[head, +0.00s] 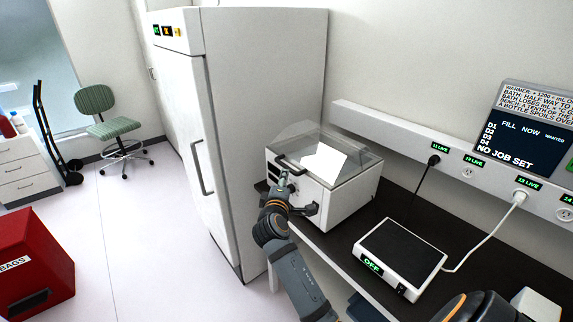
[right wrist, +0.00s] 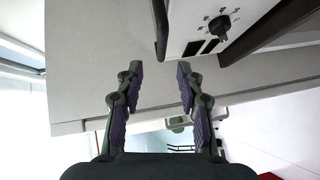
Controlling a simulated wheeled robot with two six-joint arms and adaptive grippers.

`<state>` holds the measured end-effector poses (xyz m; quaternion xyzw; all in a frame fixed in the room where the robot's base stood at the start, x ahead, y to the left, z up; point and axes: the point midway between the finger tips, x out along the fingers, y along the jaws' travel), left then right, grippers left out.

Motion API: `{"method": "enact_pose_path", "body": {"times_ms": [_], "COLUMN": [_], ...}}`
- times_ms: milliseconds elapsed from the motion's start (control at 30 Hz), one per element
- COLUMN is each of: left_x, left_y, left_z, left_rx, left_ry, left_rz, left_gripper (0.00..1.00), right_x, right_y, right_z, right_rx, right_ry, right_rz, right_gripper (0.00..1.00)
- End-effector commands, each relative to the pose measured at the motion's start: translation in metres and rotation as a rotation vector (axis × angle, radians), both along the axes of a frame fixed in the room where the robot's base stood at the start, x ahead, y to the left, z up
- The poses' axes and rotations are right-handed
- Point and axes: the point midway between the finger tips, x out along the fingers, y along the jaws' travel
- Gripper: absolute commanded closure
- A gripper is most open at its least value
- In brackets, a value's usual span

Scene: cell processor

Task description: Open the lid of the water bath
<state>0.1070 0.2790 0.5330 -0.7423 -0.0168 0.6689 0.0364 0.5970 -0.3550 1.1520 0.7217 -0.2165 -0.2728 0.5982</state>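The water bath (head: 340,205) is a white box on the dark bench, with a clear lid (head: 357,150) lying shut on top. A dark handle (head: 291,165) runs along the lid's front edge. My right gripper (head: 297,194) is at the bath's front, just below the handle. In the right wrist view its fingers (right wrist: 161,82) are apart with nothing between them. The bath's front panel there shows a knob (right wrist: 220,27) above and right of the fingers. Contact with the handle cannot be told. My left gripper is not in view.
A tall white cabinet (head: 265,100) stands close left of the bath. A flat device marked OFF (head: 403,249) lies on the bench (head: 350,238) to the right, with cables to the wall rail (head: 450,160). A red bin (head: 35,270) and a green chair (head: 95,100) stand on the open floor.

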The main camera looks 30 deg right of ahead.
Motion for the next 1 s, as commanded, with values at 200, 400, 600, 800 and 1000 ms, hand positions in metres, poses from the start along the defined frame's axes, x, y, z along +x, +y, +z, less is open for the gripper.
{"method": "enact_pose_path", "body": {"times_ms": [200, 400, 600, 800, 1000], "left_x": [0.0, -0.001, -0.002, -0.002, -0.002], "left_y": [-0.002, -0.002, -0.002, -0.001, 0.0], "left_z": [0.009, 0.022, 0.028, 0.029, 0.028], "left_rx": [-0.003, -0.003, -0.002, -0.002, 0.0], "left_ry": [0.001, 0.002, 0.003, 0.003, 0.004], "left_rz": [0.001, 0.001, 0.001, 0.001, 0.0], "left_gripper": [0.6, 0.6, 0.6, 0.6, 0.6], "right_x": [0.017, 0.05, 0.074, 0.08, 0.08], "right_y": [-0.013, -0.041, -0.061, -0.066, -0.066], "right_z": [-0.001, -0.006, -0.013, -0.016, -0.017], "right_rx": [-0.002, -0.001, 0.001, 0.004, 0.004], "right_ry": [0.002, 0.002, 0.001, 0.0, 0.0], "right_rz": [0.002, 0.001, 0.002, 0.003, 0.004], "right_gripper": [0.63, 0.63, 0.63, 0.63, 0.65]}}
